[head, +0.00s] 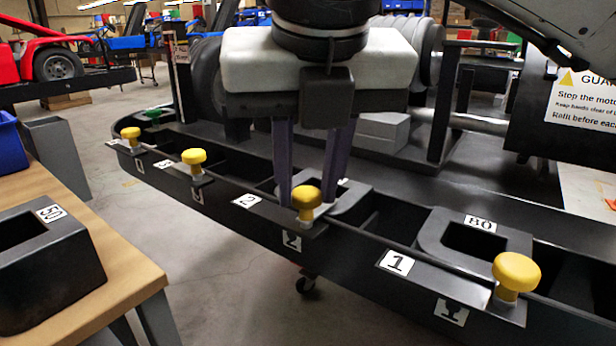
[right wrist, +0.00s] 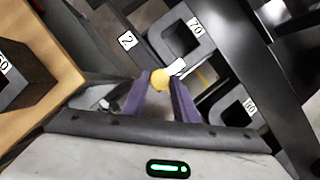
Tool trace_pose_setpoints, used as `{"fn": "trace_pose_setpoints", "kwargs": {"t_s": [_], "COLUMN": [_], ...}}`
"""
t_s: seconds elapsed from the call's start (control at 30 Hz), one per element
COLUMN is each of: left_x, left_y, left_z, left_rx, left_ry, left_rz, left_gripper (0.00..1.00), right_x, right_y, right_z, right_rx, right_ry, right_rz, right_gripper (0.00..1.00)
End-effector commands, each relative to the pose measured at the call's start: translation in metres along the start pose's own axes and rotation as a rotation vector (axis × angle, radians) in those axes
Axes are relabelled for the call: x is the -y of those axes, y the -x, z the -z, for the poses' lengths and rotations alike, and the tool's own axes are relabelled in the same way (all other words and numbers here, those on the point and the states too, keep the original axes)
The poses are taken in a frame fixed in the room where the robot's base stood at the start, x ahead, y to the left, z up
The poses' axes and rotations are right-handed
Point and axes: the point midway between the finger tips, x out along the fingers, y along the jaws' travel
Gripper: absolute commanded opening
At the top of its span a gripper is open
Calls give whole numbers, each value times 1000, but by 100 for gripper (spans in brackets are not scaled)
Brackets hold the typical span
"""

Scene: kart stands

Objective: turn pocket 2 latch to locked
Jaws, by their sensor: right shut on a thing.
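The pocket 2 latch has a yellow knob (head: 306,197) on a flat black plate beside the "2" labels (head: 292,240), on the rail of the black rack (head: 350,262). My right gripper (head: 308,203) comes down from above and is shut on this knob, with one purple finger on each side. In the right wrist view the knob (right wrist: 160,78) shows between the fingertips. A black block marked 70 (right wrist: 196,35) sits in pocket 2 behind the knob; the gripper partly hides it in the head view. My left gripper is not in view.
The pocket 1 knob (head: 516,273) stands at the right, by a block marked 80 (head: 482,222). Two more yellow knobs (head: 193,157) stand on the rail further left.

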Motion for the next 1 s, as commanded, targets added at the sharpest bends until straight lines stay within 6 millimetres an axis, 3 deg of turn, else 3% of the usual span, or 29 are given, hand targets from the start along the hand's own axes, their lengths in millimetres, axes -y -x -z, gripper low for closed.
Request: {"fn": "trace_pose_setpoints", "kwargs": {"t_s": [0.2, 0.23, 0.33, 0.67, 1.0], "left_x": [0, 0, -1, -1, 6], "left_y": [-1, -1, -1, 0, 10], "left_z": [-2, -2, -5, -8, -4], "left_rx": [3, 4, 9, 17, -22], "left_ry": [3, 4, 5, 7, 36], "left_rz": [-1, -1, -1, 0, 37], "left_gripper": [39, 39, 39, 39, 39], "right_x": [0, 0, 0, 0, 0], "right_y": [0, 0, 0, 4, 66], "right_z": [0, 0, 0, 0, -2], "right_rx": [-2, -2, -2, 0, 2], "right_ry": [-1, -1, 0, 0, 0], "right_rz": [1, 1, 0, -1, 0], "right_gripper": [4, 31, 44, 44, 44]}}
